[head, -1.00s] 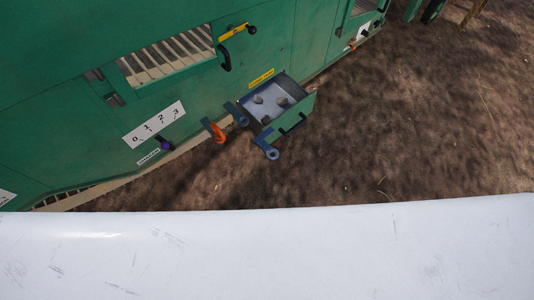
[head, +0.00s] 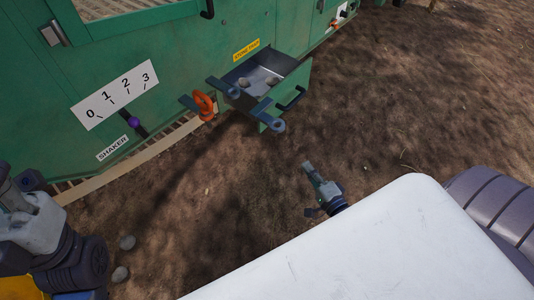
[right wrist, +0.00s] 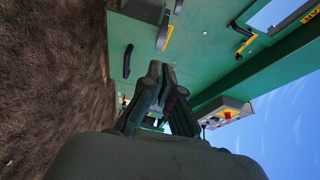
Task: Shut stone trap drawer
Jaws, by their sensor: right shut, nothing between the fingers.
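The stone trap drawer (head: 288,93) sticks out of the green machine below a yellow label (head: 246,50). It is open, with a few stones (head: 272,79) inside and a black handle (head: 291,98) on its green front. An orange ring-shaped piece (head: 204,104) hangs beside its left side. My right gripper (head: 309,168) is over the ground, lower and to the right of the drawer, apart from it. Its fingers are shut and empty in the right wrist view (right wrist: 163,68), where a green panel with a black handle (right wrist: 128,61) shows beyond them. My left gripper cannot be made out.
The machine's wall carries a 0–3 shaker scale (head: 115,95) with a purple-knobbed lever (head: 134,122). Two loose stones (head: 127,242) lie on the ground at lower left. The brown ground right of the drawer is open.

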